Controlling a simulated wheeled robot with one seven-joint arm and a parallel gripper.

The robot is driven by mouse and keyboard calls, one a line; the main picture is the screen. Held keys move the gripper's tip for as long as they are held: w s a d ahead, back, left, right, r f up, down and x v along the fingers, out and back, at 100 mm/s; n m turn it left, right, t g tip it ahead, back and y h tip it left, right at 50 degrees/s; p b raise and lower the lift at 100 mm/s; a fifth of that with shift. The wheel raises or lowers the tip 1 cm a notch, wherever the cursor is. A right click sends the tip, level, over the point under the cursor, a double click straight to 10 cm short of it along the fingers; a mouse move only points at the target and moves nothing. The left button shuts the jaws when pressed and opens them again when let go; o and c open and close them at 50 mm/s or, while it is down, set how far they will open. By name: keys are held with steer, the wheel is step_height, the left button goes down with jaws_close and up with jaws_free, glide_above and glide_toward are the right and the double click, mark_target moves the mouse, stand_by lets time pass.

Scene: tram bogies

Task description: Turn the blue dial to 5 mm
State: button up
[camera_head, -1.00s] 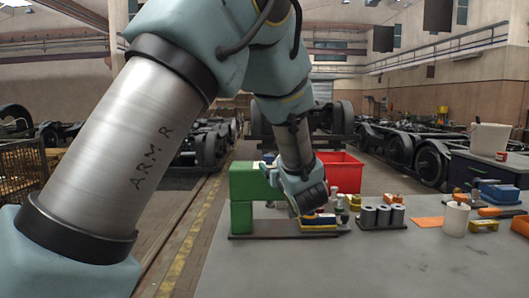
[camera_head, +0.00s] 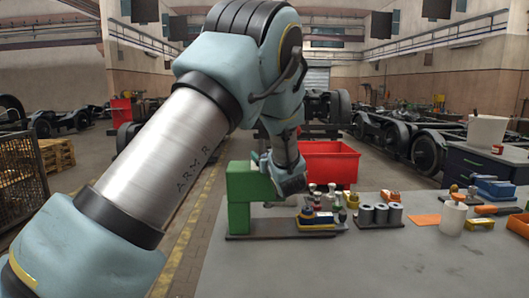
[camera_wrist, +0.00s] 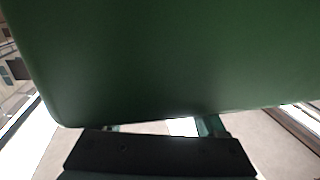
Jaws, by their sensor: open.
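A green stand (camera_head: 240,195) rises from a dark base plate (camera_head: 270,236) on the grey bench. A blue-and-yellow part (camera_head: 317,218) sits at the right end of that plate; I cannot tell whether its blue piece is the dial. No scale or number is readable. My gripper (camera_head: 270,163) is at the upper right of the green stand, partly hidden by my wrist. In the wrist view, a large green surface fills the upper part, very close to my gripper (camera_wrist: 160,128). The gripper is open, with nothing seen held in it.
A red bin (camera_head: 330,163) stands behind the plate. A rack of grey cylinders (camera_head: 381,214) is to the right, then an orange sheet (camera_head: 426,219) and a white cup (camera_head: 453,217). Small knobbed items (camera_head: 331,197) stand close by. The bench front is clear.

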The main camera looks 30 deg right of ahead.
steer(key=shift+w, duration=0.1)
steer(key=shift+c, duration=0.4)
jaws_close()
